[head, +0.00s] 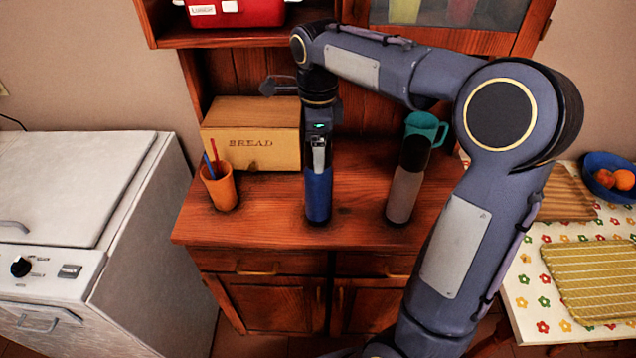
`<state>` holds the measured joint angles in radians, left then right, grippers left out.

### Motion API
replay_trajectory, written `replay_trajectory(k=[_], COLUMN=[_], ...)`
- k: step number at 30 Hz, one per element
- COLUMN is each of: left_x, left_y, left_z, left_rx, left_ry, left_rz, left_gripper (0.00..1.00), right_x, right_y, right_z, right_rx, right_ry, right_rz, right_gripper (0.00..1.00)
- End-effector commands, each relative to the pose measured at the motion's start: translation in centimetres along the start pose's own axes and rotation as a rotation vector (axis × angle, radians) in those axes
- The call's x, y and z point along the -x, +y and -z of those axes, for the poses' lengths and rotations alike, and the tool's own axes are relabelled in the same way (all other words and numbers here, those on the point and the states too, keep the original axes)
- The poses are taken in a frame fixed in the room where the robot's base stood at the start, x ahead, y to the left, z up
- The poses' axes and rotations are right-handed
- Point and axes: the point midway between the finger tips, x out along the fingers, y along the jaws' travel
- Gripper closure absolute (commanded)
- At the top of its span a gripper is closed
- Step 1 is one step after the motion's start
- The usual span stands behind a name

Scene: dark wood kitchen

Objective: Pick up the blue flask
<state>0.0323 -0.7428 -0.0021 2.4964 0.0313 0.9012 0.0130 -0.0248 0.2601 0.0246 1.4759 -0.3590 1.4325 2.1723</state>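The blue flask (318,197) stands upright on the wooden sideboard, near the middle of its top. My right arm reaches in from the right and bends down over it. My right gripper (319,158) points down at the flask's upper end and covers its top. The fingers are at the flask's neck, but whether they are closed on it is too small to tell. My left gripper is not in the head view.
A grey flask with a black top (404,192) stands to the right, with a teal mug (427,127) behind it. An orange cup (220,190) with pens stands left. A bread box (250,135) is behind. The sideboard's front strip (265,232) is clear.

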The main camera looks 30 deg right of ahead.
Motion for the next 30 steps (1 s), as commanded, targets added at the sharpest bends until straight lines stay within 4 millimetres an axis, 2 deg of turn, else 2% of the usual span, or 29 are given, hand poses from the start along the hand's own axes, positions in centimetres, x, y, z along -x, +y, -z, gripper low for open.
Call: replay_trajectory(k=[3,20,30], left_x=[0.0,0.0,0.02], left_y=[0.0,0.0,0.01], left_z=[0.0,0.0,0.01], left_rx=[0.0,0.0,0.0], left_ry=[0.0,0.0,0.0], left_rz=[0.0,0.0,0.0], left_gripper=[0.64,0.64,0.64], right_x=[0.02,0.05,0.23], right_y=[0.0,0.01,-0.02], right_z=[0.0,0.0,-0.02], right_rx=[0.0,0.001,0.001], right_ry=[0.0,0.0,-0.001], right_rz=[0.0,0.0,0.002], right_gripper=[0.26,0.99,1.0])
